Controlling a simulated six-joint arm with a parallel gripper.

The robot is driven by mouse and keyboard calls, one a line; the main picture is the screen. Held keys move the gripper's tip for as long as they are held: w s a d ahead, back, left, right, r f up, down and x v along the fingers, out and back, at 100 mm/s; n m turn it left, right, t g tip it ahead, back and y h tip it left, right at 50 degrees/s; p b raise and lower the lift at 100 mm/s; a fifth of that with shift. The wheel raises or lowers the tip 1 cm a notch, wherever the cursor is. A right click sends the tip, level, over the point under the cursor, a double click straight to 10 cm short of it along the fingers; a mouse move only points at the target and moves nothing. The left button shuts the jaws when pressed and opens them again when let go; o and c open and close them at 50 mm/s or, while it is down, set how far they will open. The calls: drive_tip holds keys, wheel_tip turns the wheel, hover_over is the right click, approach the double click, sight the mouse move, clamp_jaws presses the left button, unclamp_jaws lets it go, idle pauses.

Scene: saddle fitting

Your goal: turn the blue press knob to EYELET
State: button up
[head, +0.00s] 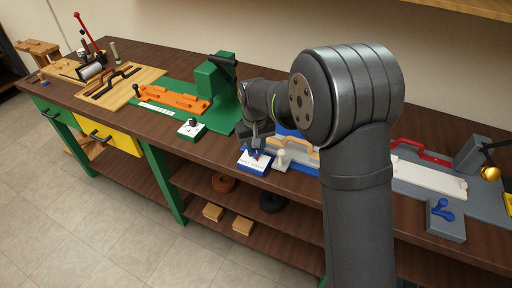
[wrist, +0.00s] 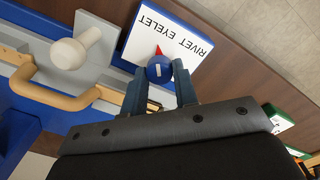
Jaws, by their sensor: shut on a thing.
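The blue press knob (wrist: 159,69) sits on a white-topped blue box (wrist: 135,47). The upside-down lettering RIVET EYELET is printed on the white face. A red pointer (wrist: 158,51) at the knob points up in the wrist view, nearer to the EYELET word than to RIVET. My gripper (wrist: 166,74) is shut on the knob, one finger on each side. In the head view my gripper (head: 257,150) reaches down onto the box (head: 254,162), and its fingers mostly hide the knob.
A tan handle (wrist: 50,88) and a pale round-headed knob (wrist: 76,50) stand close beside the box. A green press (head: 218,85) with its white-topped box (head: 191,129) is to the left; a grey station with a red handle (head: 420,152) is to the right.

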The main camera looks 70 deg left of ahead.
sight(254, 151)
idle(0.3)
drive_tip(key=o, duration=1)
drive_tip(key=shift+r, duration=0.1)
wheel_tip(254, 151, up, 17)
drive_tip(key=shift+s+r, duration=0.15)
drive_tip(key=shift+s, duration=0.1)
drive_tip(key=f, duration=1.7)
drive_tip(key=shift+w+f, duration=0.25)
